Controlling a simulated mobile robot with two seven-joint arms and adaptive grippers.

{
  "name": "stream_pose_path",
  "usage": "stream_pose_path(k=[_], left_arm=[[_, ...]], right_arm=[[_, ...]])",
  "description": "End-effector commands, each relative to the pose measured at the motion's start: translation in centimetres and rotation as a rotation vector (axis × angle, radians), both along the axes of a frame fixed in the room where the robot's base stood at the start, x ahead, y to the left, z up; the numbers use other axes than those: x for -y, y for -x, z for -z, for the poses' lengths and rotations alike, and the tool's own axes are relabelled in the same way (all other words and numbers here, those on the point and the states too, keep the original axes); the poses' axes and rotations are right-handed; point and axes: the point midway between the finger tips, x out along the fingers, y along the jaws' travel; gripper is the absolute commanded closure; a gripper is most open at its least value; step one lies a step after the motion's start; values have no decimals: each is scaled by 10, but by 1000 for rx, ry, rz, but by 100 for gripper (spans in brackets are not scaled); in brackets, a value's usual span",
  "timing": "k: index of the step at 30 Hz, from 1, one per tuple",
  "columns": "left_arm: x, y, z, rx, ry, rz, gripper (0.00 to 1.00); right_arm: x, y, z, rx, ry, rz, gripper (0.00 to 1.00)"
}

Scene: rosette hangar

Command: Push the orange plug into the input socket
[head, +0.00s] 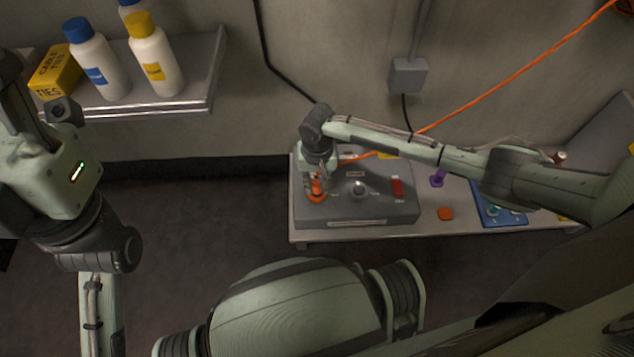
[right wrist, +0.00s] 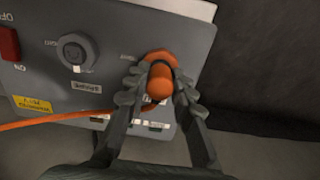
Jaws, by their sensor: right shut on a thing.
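The orange plug (right wrist: 160,80) sits between the two fingers of my right gripper (right wrist: 160,97), which is shut on it. In the head view the right gripper (head: 317,182) is over the left part of the grey box, with the orange plug (head: 316,192) under it. An orange ring (right wrist: 150,57) shows on the box face just beyond the plug; it is likely the socket. The plug overlaps it in view, and I cannot tell how deep it sits. An orange cable (right wrist: 40,121) trails from the plug. The left gripper is not clearly visible; only my left arm shows.
The grey box (head: 350,213) has a round grey connector (head: 358,188) and a red switch (head: 398,187). To its right on the bench (head: 428,222) are a purple item (head: 438,178), an orange block (head: 445,213) and a blue tray (head: 487,214). A shelf (head: 205,75) with bottles is at upper left.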

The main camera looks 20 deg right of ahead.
Motion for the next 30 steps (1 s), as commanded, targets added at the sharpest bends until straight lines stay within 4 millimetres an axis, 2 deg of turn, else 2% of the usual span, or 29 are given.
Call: stream_pose_path(k=[23,24,30], left_arm=[[0,0,-5,0,0,0,52],[0,0,-5,0,0,0,52],[0,0,-5,0,0,0,52]], right_arm=[[0,0,1,0,-1,0,100],[0,0,1,0,-1,0,74],[0,0,1,0,-1,0,52]])
